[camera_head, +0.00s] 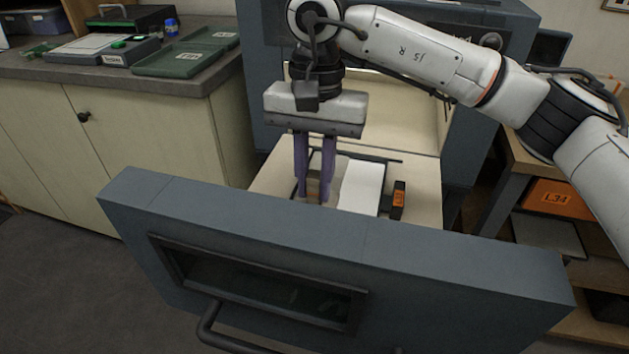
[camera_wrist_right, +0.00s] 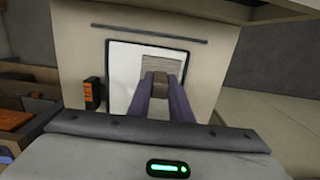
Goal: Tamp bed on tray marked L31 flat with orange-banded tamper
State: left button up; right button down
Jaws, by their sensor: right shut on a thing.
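My right gripper (camera_head: 314,197) points down over the pulled-out surface behind the grey door front. Its purple fingers are shut on a small brownish block, seen between the fingertips in the right wrist view (camera_wrist_right: 160,80); it appears to be the tamper's grip. No orange band can be made out on it. Under it lies a grey, lined rectangle (camera_wrist_right: 179,64); I cannot tell whether it is the tamper's plate or part of the bed. The white bed (camera_head: 361,187) lies on a dark-edged tray beside an orange tag (camera_head: 398,199), whose mark is too small to read. My left gripper is out of view.
The grey door front (camera_head: 330,231) stands between the camera and the tray. A counter (camera_head: 110,75) with green trays (camera_head: 186,57) is at the left. An orange box marked L34 (camera_head: 557,198) sits on a shelf at the right.

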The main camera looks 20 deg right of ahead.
jog(key=shift+w+d+p, duration=0.2)
jog(key=shift+w+d, duration=0.4)
jog(key=shift+w, duration=0.25)
jog(key=shift+w+d+p, duration=0.2)
jog(key=shift+w+d, duration=0.35)
jog(key=shift+w, duration=0.35)
jog(key=shift+w+d+p, duration=0.2)
jog(key=shift+w+d, duration=0.4)
jog(key=shift+w, duration=0.25)
jog(key=shift+f+b, duration=0.4)
jog(key=shift+f, duration=0.35)
jog(key=shift+f, duration=0.3)
jog(key=shift+r+p, duration=0.75)
jog(key=shift+r, duration=0.4)
